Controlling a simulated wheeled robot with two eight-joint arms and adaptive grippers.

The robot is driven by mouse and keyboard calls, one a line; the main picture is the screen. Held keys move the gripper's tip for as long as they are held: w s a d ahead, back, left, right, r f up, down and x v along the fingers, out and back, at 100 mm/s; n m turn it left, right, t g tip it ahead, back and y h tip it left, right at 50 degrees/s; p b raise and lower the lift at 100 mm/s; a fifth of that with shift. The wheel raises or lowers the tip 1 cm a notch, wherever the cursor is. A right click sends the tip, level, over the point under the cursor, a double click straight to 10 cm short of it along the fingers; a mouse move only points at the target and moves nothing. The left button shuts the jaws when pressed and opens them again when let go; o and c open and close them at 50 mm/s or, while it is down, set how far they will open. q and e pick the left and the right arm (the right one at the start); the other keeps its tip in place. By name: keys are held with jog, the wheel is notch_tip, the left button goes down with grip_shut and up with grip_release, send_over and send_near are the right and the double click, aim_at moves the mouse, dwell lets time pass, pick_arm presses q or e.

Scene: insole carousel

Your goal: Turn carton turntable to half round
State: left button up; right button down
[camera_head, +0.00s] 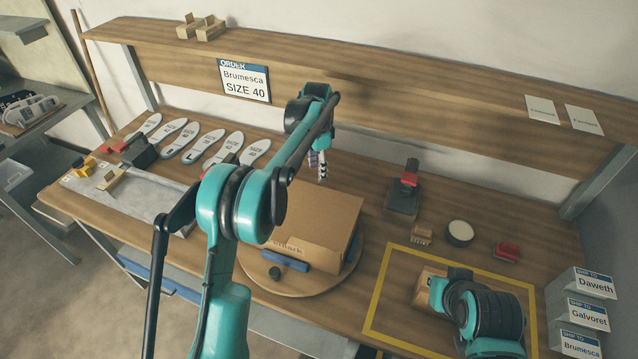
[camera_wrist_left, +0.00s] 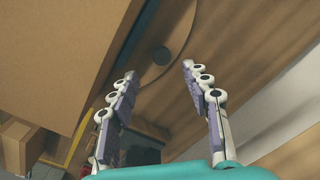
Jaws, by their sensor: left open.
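The round wooden turntable (camera_head: 338,281) carries a large brown carton (camera_head: 318,215). A dark knob (camera_head: 275,273) and a blue strip (camera_head: 286,261) show on its near side. My left gripper (camera_head: 319,172) is behind the carton, partly hidden by my arm. In the left wrist view the gripper (camera_wrist_left: 161,70) is open and empty. A dark round knob (camera_wrist_left: 160,56) on the turntable rim (camera_wrist_left: 184,35) shows just beyond and between its fingertips, with the carton (camera_wrist_left: 60,50) at the left. My right gripper (camera_head: 434,292) is low by a small brown box at right; its fingers are unclear.
Several insoles (camera_head: 205,146) lie at the back left beside a grey tray (camera_head: 140,200). A stamp (camera_head: 404,190), a round tin (camera_head: 459,233) and a red item (camera_head: 507,251) lie right of the turntable. A yellow outline (camera_head: 373,304) surrounds my right gripper. Labelled boxes (camera_head: 583,312) stand far right.

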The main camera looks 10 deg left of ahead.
pick_arm(q)
jog(key=f, duration=0.2)
jog(key=f+b, duration=0.1)
jog(key=f, duration=0.2)
jog(key=f+b, duration=0.1)
jog(key=f, duration=0.2)
jog(key=shift+w+f, duration=0.2)
jog(key=shift+w, duration=0.05)
grip_shut()
